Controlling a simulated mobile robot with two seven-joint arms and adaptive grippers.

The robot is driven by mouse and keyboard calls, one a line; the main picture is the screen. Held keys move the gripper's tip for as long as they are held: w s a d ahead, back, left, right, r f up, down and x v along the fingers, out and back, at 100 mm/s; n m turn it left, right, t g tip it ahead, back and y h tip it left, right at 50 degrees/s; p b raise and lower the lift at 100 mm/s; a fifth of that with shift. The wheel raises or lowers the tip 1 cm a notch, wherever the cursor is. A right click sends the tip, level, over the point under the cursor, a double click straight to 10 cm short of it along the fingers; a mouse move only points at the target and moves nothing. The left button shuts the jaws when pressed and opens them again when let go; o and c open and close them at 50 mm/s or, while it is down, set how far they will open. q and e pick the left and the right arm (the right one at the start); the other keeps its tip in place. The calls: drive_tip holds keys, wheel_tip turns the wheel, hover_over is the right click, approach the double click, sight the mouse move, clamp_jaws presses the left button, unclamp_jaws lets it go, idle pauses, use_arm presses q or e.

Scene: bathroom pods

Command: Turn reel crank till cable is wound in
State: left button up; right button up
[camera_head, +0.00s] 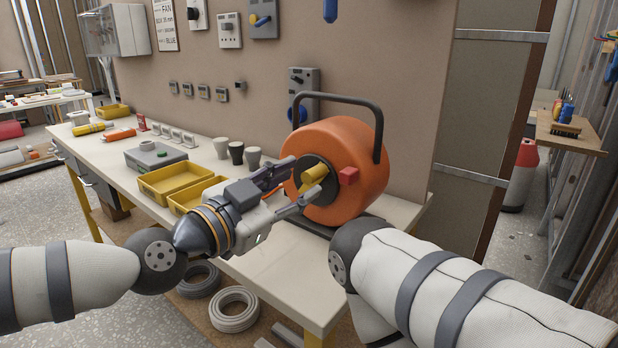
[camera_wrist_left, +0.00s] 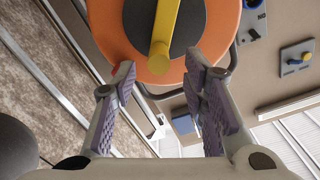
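An orange cable reel (camera_head: 343,143) with a dark carrying handle stands on the workbench. Its yellow crank (camera_head: 314,174) sits on a dark hub facing my left arm, and a red block (camera_head: 348,176) is on the same face. My left gripper (camera_head: 304,179) is open at the crank. In the left wrist view the rounded end of the yellow crank (camera_wrist_left: 159,50) shows between and just beyond the spread fingertips (camera_wrist_left: 160,68), with no clear contact on either side.
The workbench (camera_head: 268,275) carries yellow trays (camera_head: 176,180), cups (camera_head: 236,152) and a grey-green box (camera_head: 155,156) left of the reel. Wall-mounted switch boxes (camera_head: 304,95) are behind the reel. Grey coils (camera_head: 234,309) lie below the bench. The bench top in front of the reel is clear.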

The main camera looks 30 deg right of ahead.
use_arm(q)
drive_tip(key=x, duration=0.4)
drive_tip(key=shift+w+d+f+b, duration=0.1)
drive_tip(key=shift+d+f+b, duration=0.1)
drive_tip(key=shift+b, duration=0.2)
drive_tip(key=shift+d+r, duration=0.15)
clamp_jaws()
use_arm(e)
drive_tip(key=shift+s+f, duration=0.7)
drive_tip(key=shift+w+r, duration=0.15)
